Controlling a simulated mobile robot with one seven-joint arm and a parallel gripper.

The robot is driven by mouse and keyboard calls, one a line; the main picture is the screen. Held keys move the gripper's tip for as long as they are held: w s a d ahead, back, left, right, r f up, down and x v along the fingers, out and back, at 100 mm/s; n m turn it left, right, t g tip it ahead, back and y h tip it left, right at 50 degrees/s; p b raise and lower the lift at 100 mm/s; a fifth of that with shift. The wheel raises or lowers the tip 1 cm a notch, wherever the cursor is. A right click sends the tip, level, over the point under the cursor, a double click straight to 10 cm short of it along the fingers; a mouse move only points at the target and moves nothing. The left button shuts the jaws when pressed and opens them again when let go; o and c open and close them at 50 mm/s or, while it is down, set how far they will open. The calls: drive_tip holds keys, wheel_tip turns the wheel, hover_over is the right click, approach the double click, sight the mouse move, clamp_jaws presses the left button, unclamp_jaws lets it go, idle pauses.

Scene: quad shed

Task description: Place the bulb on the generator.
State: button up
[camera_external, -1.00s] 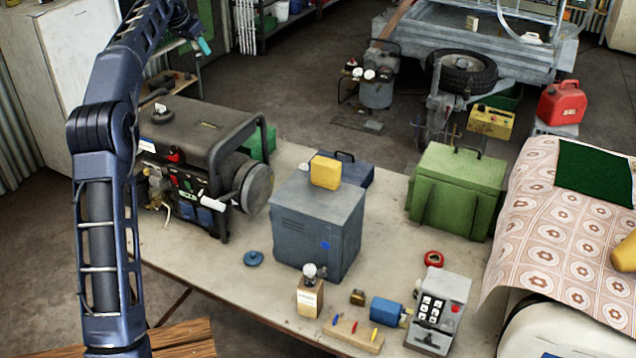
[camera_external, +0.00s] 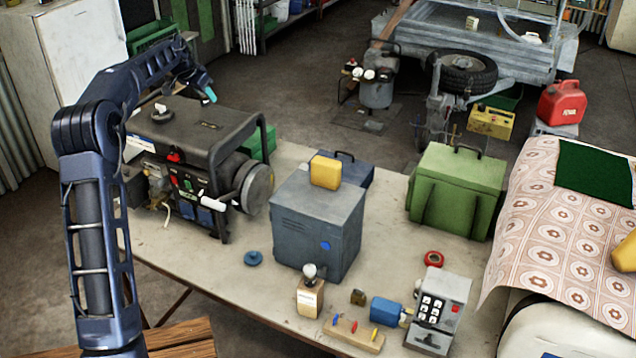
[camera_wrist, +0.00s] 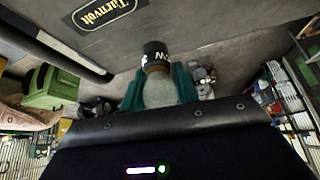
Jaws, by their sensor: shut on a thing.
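The generator (camera_external: 225,140) is a dark grey machine with a frame handle and a round drum on its right end, standing at the left of the workbench. My gripper (camera_wrist: 160,82) is shut on the bulb (camera_wrist: 158,93), which has a pale rounded body and a black end with white letters. In the external view my gripper's teal fingertip (camera_external: 210,94) shows above the generator's top, apart from it as far as I can tell. The bulb cannot be made out there.
A grey-blue metal box (camera_external: 318,228) with a yellow block (camera_external: 325,172) on top stands right of the generator. A wooden block with a silvery knob (camera_external: 310,296) stands in front. A green case (camera_external: 456,193) is further right. The generator's handle (camera_external: 267,150) rises at its right.

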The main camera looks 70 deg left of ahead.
sight(207, 105)
drive_tip(key=shift+f, duration=1.95)
drive_tip(key=shift+f, duration=0.1)
drive_tip(key=o, duration=1)
drive_tip(key=v, duration=1.2)
